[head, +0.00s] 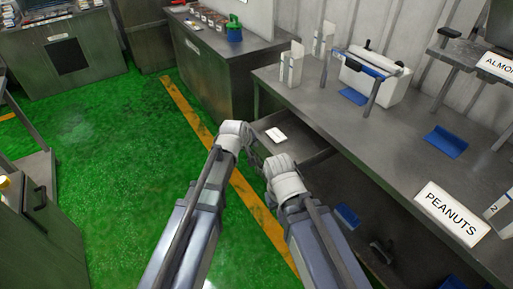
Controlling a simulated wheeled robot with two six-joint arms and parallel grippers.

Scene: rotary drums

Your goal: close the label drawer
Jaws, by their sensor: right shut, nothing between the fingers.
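The label drawer (302,140) is a dark metal drawer pulled out from under the grey workbench at centre. A small white label or card (276,135) lies inside it. My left gripper (254,158) is at the drawer's front left side; its fingers are small and dark here, and I cannot tell whether they are open or shut. My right gripper (266,165) is just below it, close to the drawer's front edge, shut and empty. The wrists hide part of the drawer front, and I cannot tell whether either gripper touches it.
The workbench (400,135) carries a white sealer-like machine (372,78), blue scoops or trays (446,141) and a PEANUTS sign (452,213). An open lower shelf (375,215) lies below right. Another counter (215,60) stands behind. Green floor (120,150) is clear to the left.

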